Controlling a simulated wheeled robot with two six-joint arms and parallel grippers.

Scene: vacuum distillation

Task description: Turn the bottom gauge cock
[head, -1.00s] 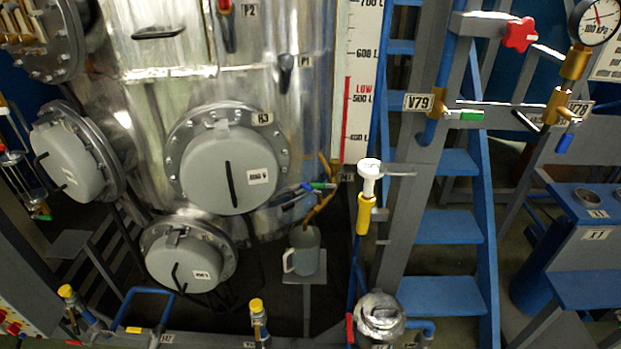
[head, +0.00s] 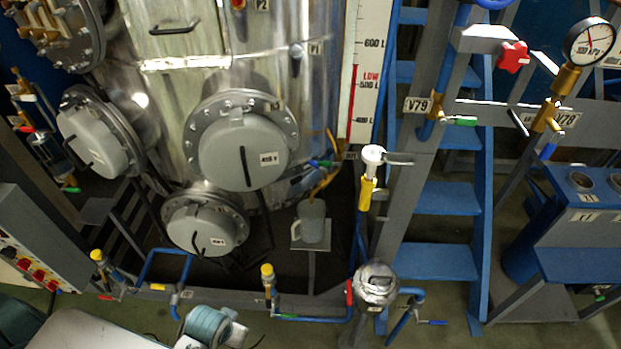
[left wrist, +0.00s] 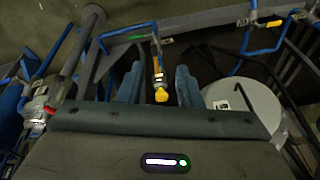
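The tall white level scale (head: 361,75) with a red LOW mark stands right of the steel vessel in the head view. At its foot is a small cock with a blue and green handle (head: 322,163), close to orange-brown tubing; which cock is the bottom gauge cock I cannot tell for sure. A white fitting with a yellow sleeve (head: 367,190) stands just right of it. In the left wrist view my left gripper (left wrist: 158,75) has its two blue fingers apart, with a yellow-capped valve (left wrist: 161,95) seen between them. My right gripper is in neither view.
A grey jug (head: 312,220) stands on a small stand below the cock. Grey round hatches (head: 243,152) jut from the vessel. A blue ladder (head: 447,198) and a grey post stand to the right. Yellow-capped valves (head: 268,272) line the low front rail.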

